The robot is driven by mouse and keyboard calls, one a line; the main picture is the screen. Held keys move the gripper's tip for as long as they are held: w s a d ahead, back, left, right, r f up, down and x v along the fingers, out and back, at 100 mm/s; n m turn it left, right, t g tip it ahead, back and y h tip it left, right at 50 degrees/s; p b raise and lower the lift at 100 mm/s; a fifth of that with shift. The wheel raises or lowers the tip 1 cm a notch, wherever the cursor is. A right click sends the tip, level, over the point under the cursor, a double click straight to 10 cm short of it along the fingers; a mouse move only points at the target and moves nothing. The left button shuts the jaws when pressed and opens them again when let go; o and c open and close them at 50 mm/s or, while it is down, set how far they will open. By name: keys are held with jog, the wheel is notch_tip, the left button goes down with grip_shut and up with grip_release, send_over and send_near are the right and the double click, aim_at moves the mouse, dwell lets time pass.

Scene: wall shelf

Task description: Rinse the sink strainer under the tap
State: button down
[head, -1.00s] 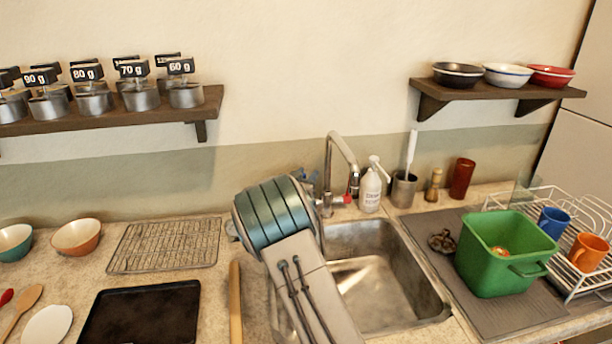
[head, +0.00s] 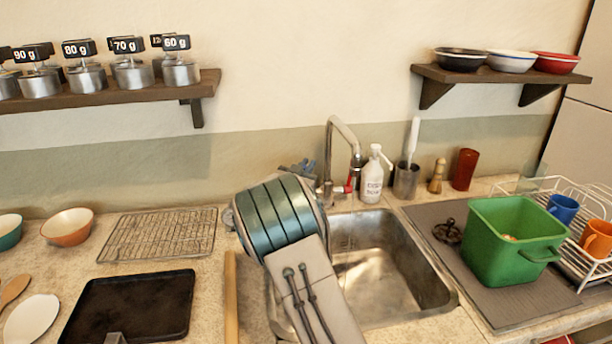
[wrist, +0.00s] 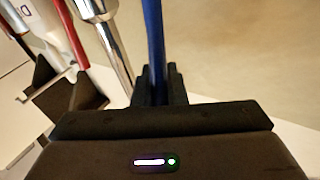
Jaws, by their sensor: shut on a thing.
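A small dark round piece (head: 448,232), which looks like the sink strainer, lies on the grey mat right of the sink (head: 372,262). The chrome tap (head: 329,165) stands behind the sink, with a red lever (head: 351,184) on its right. My gripper (wrist: 158,88) is shut on a blue lever (wrist: 153,40) in the wrist view. The tap's chrome pipe (wrist: 108,38) and a red lever show beside it there. In the head view my arm hides most of my gripper, left of the tap.
A soap bottle (head: 371,180) and a utensil cup (head: 406,181) stand right of the tap. A green bin (head: 508,245) stands on the mat, near a dish rack (head: 584,272) with mugs. A wire rack (head: 160,236) and black tray (head: 130,308) lie left. Wall shelves hang on both sides.

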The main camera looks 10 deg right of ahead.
jog(key=shift+s+f+b, duration=0.1)
jog(key=shift+s+b, duration=0.1)
jog(key=shift+b, duration=0.15)
jog(key=c, duration=1.5)
grip_release()
jog(key=shift+o, duration=0.2)
jog(key=shift+a, duration=0.1)
jog(key=b+v, duration=0.1)
jog(key=v, duration=1.2)
jog(key=shift+s+a+f, duration=0.15)
jog(key=shift+s+a, duration=0.05)
jog(key=shift+s, duration=0.1)
